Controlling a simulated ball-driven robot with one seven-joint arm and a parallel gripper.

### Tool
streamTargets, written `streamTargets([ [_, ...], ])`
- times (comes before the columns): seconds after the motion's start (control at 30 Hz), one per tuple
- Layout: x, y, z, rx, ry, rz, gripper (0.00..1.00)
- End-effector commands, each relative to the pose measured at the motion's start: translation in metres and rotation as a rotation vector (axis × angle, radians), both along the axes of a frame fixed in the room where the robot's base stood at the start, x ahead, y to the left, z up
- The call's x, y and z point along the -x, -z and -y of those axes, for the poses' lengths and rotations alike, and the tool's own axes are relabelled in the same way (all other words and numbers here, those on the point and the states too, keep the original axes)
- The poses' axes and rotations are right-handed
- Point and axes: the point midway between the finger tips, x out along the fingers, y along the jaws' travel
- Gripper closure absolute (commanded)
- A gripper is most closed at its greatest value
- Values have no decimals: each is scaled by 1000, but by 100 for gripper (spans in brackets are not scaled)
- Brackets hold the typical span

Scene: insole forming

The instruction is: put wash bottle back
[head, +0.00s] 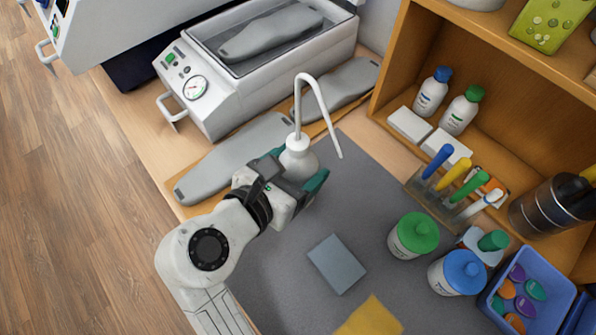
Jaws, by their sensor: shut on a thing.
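The wash bottle (299,150) is white with a long bent spout tube that rises above its cap and hooks down to the right. My gripper (292,182) is shut around the bottle's body, with teal finger pads on either side of it. The bottle looks upright above the back left part of the grey mat (262,245). Its lower body is hidden by my gripper, so I cannot tell whether its base touches the mat.
Grey insole shapes (232,158) lie behind my gripper, beside the white forming machine (225,100). A wooden shelf (395,95) at the right holds two small bottles (431,93). Jars with green (413,237) and blue (458,273) lids, a pen holder (435,195) and a blue bin (530,290) stand at right.

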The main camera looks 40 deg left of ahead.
Motion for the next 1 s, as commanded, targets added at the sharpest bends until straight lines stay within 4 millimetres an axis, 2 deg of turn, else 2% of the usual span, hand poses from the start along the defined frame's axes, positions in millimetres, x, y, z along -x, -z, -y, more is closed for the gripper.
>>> streamTargets([
  [0.17, -5, 7, -4, -2, 0, 2, 80],
  [0.4, -5, 36, -5, 0, -3, 1, 80],
  [0.8, -6, 40, -4, -2, 0, 2, 80],
  [0.83, -6, 42, -4, 0, 0, 0, 25],
  [1.0, -6, 42, -4, -1, -1, 0, 9],
])
